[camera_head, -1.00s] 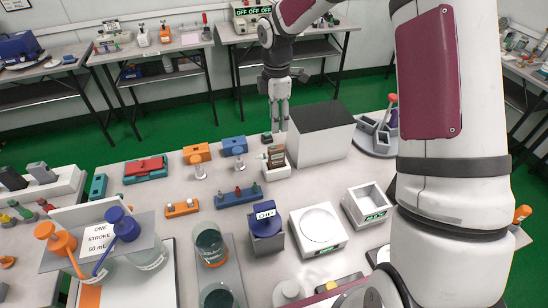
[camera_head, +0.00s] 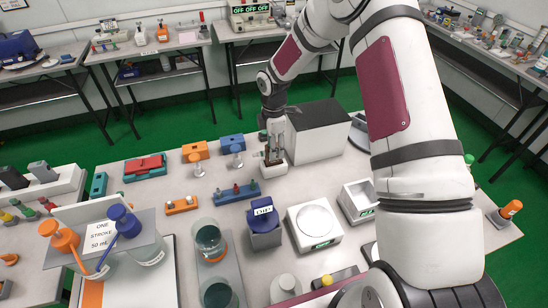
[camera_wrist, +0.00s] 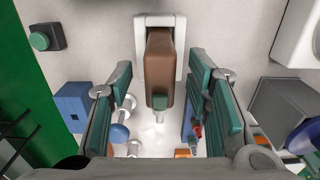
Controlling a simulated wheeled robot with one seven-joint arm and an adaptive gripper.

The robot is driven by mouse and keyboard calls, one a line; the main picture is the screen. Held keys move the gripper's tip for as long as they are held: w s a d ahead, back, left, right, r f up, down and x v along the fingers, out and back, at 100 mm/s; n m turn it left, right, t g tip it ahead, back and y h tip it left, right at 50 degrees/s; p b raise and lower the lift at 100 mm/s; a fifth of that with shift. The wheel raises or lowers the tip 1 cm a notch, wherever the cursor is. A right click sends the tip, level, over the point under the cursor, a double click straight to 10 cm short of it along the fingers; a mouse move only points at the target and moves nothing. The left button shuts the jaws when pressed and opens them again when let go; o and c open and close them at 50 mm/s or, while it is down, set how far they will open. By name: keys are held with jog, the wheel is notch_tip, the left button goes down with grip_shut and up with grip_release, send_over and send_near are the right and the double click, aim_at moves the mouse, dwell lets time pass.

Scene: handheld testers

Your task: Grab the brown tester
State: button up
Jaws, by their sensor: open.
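The brown tester (camera_wrist: 160,66) stands in a white holder (camera_wrist: 142,20) in the wrist view, with a green part near its lower end. My gripper (camera_wrist: 163,88) is open, with one green-padded finger on each side of the tester and a gap showing on both sides. In the head view my gripper (camera_head: 272,150) is down at the white holder (camera_head: 274,169), and its fingers mostly hide the tester there.
A large white box with a dark top (camera_head: 318,130) stands close to the right of my gripper. Blue block (camera_head: 232,142) and orange block (camera_head: 195,151) stand to the left. A blue-topped grey block (camera_head: 264,228) and a white scale (camera_head: 314,226) are nearer.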

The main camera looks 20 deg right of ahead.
notch_tip(320, 180, down, 2)
grip_shut()
dwell(0.3)
